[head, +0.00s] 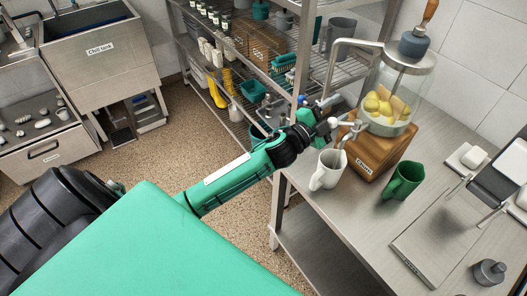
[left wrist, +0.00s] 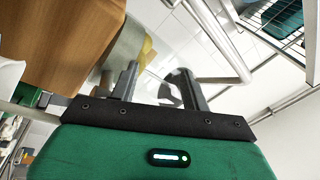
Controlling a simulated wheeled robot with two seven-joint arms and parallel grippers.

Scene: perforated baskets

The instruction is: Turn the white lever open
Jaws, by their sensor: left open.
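A glass jar (head: 389,98) with yellow lemons stands on a wooden block (head: 378,152) on the metal counter. A small white lever (head: 354,124) shows at the front of the jar's base, close to my left fingers and partly hard to make out. My left gripper (head: 334,112) is open, beside the jar's front. In the left wrist view my left gripper (left wrist: 157,82) has its fingers apart, with the clear jar and wooden block (left wrist: 70,40) beyond. The lever cannot be clearly told there, and nothing is visibly held. My right gripper is not in view.
A white mug (head: 328,169) stands just below my left gripper, with a green mug (head: 402,181) to its right. A wire shelf rack (head: 300,60) stands close behind my arm. A metal stand (head: 440,225) takes up the counter's right side.

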